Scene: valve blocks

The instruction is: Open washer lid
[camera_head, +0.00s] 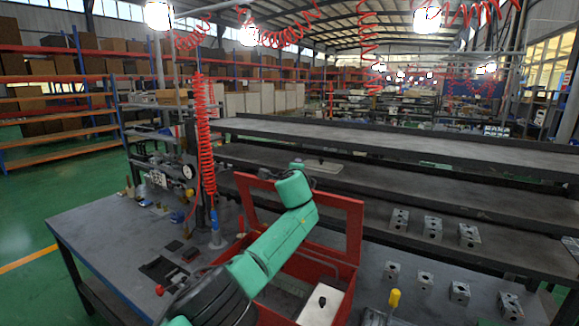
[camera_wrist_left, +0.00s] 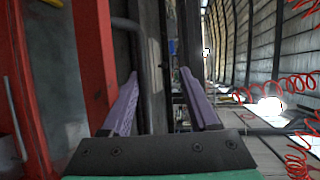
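The washer is a red box (camera_head: 345,283) on the workbench, with its red lid (camera_head: 354,235) standing raised at the back. The inside of the box shows, with a white block (camera_head: 322,303) at its front right. My green left arm crosses over the box and hides part of box and lid. My left gripper is at the arm's far end near the lid's top edge, small and unclear there. In the left wrist view my left gripper (camera_wrist_left: 160,88) has its two purple fingers apart. A red panel (camera_wrist_left: 92,55) stands just left of them. Nothing is clearly held. My right gripper is not in view.
Dark shelves (camera_head: 430,150) rise behind the box. Several metal valve blocks (camera_head: 433,228) stand to the right. A red coiled hose (camera_head: 204,140) hangs left of the box. A yellow-handled tool (camera_head: 393,299) is at the front right. The left bench top is partly clear.

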